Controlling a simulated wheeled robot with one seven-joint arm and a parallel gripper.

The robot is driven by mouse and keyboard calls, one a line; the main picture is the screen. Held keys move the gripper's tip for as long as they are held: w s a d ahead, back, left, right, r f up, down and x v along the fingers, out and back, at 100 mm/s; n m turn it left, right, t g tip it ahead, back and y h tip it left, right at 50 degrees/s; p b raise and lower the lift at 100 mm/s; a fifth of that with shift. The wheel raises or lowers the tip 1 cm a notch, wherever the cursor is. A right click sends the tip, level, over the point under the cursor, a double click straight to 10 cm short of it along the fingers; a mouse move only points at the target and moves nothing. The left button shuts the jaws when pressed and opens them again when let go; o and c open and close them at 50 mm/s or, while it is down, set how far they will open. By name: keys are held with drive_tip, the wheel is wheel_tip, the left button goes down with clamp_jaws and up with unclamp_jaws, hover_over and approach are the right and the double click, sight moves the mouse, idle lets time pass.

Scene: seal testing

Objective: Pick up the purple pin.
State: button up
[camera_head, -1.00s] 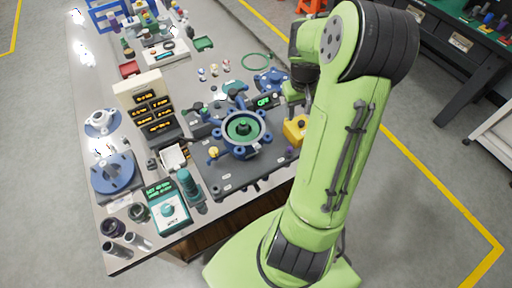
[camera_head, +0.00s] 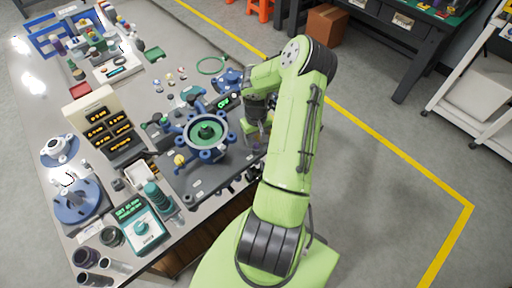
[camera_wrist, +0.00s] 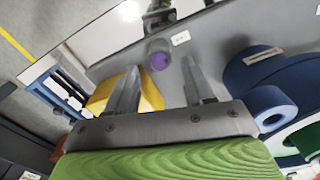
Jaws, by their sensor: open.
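The purple pin (camera_wrist: 159,60) shows in the wrist view as a short grey-sided cylinder with a purple top, standing on the grey plate (camera_wrist: 212,40). My gripper (camera_wrist: 160,64) is open and empty. In the wrist view its two metal fingers are spread, with the pin between the fingertips in the picture; I cannot tell how much depth separates them. In the head view my gripper (camera_head: 256,138) is low over the right side of the dark fixture plate (camera_head: 205,182), and the pin is not visible there.
A yellow block (camera_wrist: 150,93) is close beside the left finger in the wrist view. Blue round parts (camera_wrist: 264,98) are to the right. In the head view, the blue ring fixture with a green centre (camera_head: 207,132) stands left of my gripper. Open floor lies right of my arm.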

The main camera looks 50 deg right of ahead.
sight(256, 148)
wheel_tip(256, 148, down, 2)
drive_tip(key=shift+f, duration=0.15)
clamp_jaws()
